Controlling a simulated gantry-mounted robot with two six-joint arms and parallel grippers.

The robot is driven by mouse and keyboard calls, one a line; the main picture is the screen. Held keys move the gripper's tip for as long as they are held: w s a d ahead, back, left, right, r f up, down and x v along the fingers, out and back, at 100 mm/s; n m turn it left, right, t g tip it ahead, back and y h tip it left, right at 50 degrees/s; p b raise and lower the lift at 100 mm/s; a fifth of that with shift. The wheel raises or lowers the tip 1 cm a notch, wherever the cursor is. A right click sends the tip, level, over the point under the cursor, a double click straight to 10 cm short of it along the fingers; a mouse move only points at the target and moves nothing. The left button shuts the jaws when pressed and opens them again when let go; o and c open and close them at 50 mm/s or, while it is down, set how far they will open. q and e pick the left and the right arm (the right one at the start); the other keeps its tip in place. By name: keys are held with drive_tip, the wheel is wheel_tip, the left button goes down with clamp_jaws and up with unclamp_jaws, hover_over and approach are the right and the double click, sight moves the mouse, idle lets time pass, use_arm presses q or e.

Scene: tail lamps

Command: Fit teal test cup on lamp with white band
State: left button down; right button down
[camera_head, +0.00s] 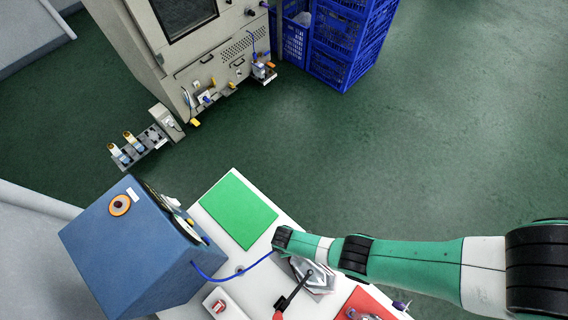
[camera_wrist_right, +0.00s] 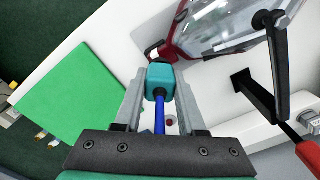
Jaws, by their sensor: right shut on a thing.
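The teal test cup (camera_wrist_right: 160,76) sits between the two grey fingers of my right gripper (camera_wrist_right: 159,90) in the right wrist view, and a blue cable trails from its back. A lamp with clear and red parts (camera_wrist_right: 225,27) lies just beyond the cup, a little to the right; cup and lamp look close, but I cannot tell whether they touch. In the head view this lamp (camera_head: 320,277) is partly covered by my right arm. My left gripper is not in view.
A black clamp with a red handle (camera_wrist_right: 262,90) stands right of the cup. A green mat (camera_head: 238,209) lies left on the white table (camera_head: 215,273). A blue tester box (camera_head: 135,250) feeds the cable. A red mat (camera_head: 358,301) holds another part (camera_head: 371,317).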

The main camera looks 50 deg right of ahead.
drive_tip(key=shift+f+b, duration=1.2)
drive_tip(key=shift+f, duration=0.05)
drive_tip(key=shift+c, duration=2.1)
unclamp_jaws()
drive_tip(key=shift+r, duration=0.15)
